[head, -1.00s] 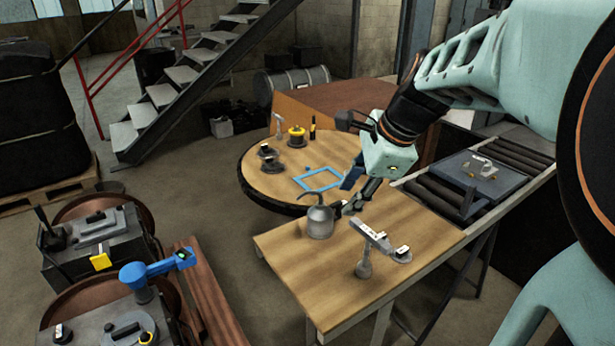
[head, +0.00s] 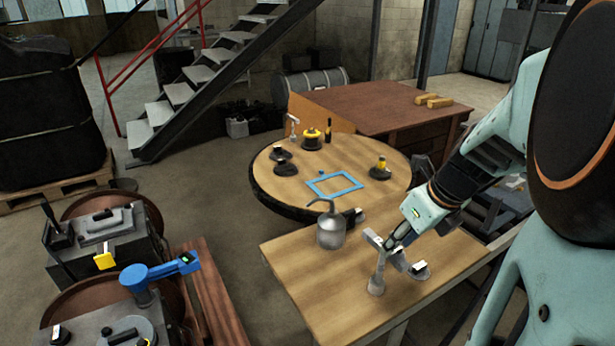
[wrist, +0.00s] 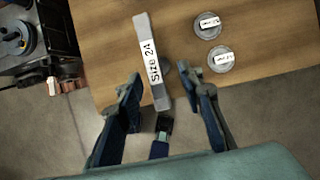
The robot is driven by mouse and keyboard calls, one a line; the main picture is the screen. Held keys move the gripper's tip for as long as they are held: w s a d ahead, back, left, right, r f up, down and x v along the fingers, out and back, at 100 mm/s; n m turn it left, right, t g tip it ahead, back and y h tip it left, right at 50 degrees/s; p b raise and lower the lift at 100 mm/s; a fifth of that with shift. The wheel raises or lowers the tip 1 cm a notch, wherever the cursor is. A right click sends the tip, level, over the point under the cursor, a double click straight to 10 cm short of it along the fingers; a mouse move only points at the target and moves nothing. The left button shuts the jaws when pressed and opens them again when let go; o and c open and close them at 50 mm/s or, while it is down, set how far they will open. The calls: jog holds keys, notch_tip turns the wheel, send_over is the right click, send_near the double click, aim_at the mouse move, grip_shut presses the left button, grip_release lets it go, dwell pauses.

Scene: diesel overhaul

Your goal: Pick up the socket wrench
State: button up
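The socket wrench (head: 378,265) is a grey tool standing on the near wooden table, with a thin upright stem and a bar across its top. In the wrist view its long bar (wrist: 152,60) carries a white label reading "Size 24". My gripper (head: 393,242) is right by the top bar in the head view. In the wrist view my gripper (wrist: 170,87) is open, with the lower part of the bar between its two spread fingers. I see a gap on both sides, and no clear contact.
Two round grey pieces with white labels (wrist: 207,26) (wrist: 221,60) sit to the wrench's right. A grey oil can (head: 331,230) stands to its left. Behind is a round table (head: 275,197) with a blue frame (head: 335,185). The near table's front left is bare.

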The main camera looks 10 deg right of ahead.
send_over(380, 269)
jog(key=f, duration=0.4)
jog(key=shift+w+d+f, duration=0.15)
jog(key=shift+d+f, duration=0.05)
jog(key=shift+w+f, duration=0.2)
jog(key=shift+f, duration=0.2)
grip_shut()
jog(key=shift+r, duration=0.1)
